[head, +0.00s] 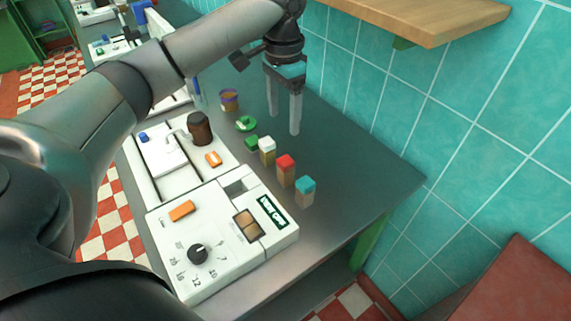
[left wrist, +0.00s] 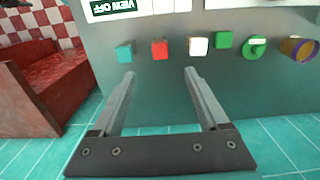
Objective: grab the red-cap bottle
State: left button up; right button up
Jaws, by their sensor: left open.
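The red-cap bottle (head: 286,172) stands upright on the grey counter in the head view, between a white-cap bottle (head: 267,150) and a teal-cap bottle (head: 305,193). In the left wrist view the red cap (left wrist: 159,49) shows from above, just beyond and between the fingertips. My left gripper (head: 284,121) points down with its fingers apart and empty. In the head view it is above the counter, on the wall side of the bottle row, and apart from the red-cap bottle. It also shows in the left wrist view (left wrist: 159,74). My right gripper is not in view.
A white machine with a black dial (head: 197,253) stands in front of the bottles. A green-cap bottle (head: 252,144), a green round item (head: 246,124) and a purple-rimmed cup (head: 229,99) continue the row. A wooden shelf (head: 430,20) juts from the tiled wall. The counter's wall side is bare.

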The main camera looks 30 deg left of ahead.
pick_arm(q)
jog(key=b, duration=0.2)
send_near(285, 160)
jog(key=f, duration=0.5)
jog(key=shift+s, duration=0.25)
jog(key=shift+w+f+b, duration=0.2)
jog(key=shift+f+b, duration=0.3)
jog(key=shift+f, duration=2.3)
jog(key=shift+d, duration=0.1)
grip_shut()
